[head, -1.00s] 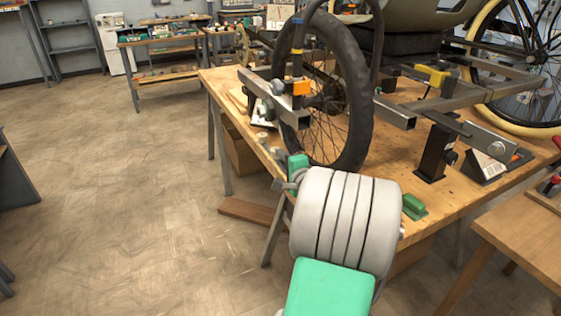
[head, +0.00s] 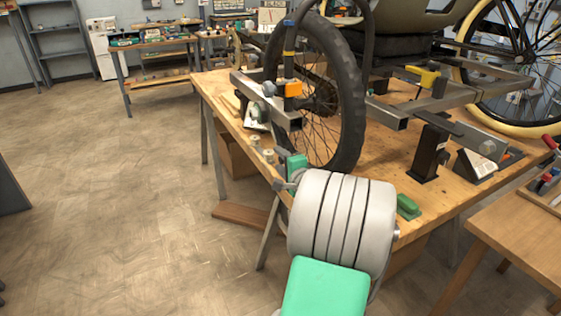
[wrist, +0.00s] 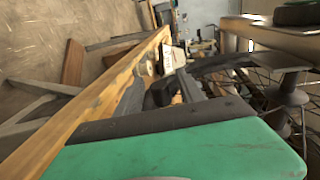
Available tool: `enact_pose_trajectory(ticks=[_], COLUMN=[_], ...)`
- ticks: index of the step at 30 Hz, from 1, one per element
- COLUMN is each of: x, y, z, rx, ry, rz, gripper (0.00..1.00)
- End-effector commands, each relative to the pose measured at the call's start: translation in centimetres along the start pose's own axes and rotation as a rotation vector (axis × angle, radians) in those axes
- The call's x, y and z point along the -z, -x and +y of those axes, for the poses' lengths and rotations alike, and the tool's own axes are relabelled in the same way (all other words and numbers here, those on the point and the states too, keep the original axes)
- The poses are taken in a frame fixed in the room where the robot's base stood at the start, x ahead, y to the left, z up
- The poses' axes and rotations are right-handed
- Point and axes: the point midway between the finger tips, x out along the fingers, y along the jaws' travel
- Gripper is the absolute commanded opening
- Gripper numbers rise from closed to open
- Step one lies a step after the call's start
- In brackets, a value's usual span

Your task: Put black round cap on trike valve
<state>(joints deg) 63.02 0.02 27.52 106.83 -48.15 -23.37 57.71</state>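The trike's front wheel (head: 350,95), with a black tyre and thin spokes, stands above the wooden workbench (head: 385,190). I cannot make out its valve. My gripper (head: 288,176) is low by the bench's front left edge, left of the tyre's bottom, mostly hidden behind my arm. In the wrist view my gripper (wrist: 162,73) shows two grey fingers apart over the bench edge. A small black shape (wrist: 160,93) shows between the fingers; I cannot tell whether it is the cap or part of the gripper. No cap is clearly seen elsewhere.
Two small pale pieces (head: 262,148) stand on the bench near my gripper. A green block (head: 408,206) lies right of my arm. A grey frame bar (head: 265,98) juts out beside the wheel. A second wooden table (head: 505,230) is at right. The floor at left is clear.

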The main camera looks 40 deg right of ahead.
Motion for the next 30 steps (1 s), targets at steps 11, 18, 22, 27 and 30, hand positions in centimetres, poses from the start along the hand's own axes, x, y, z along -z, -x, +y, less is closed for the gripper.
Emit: enact_pose_trajectory(ticks=[11,18,22,27,30], x=[0.1,0.2,0.1,0.0,0.0], y=[1.2,6.0,7.6,7.9,7.8], z=[-0.1,-0.1,0.0,0.0,0.0], rx=[-0.001,0.0,-0.001,0.0,0.0], ry=[0.001,-0.001,-0.001,0.001,0.0], rz=[0.002,0.005,0.002,0.0,0.0], gripper=[0.48,0.48,0.48,0.48,0.48])
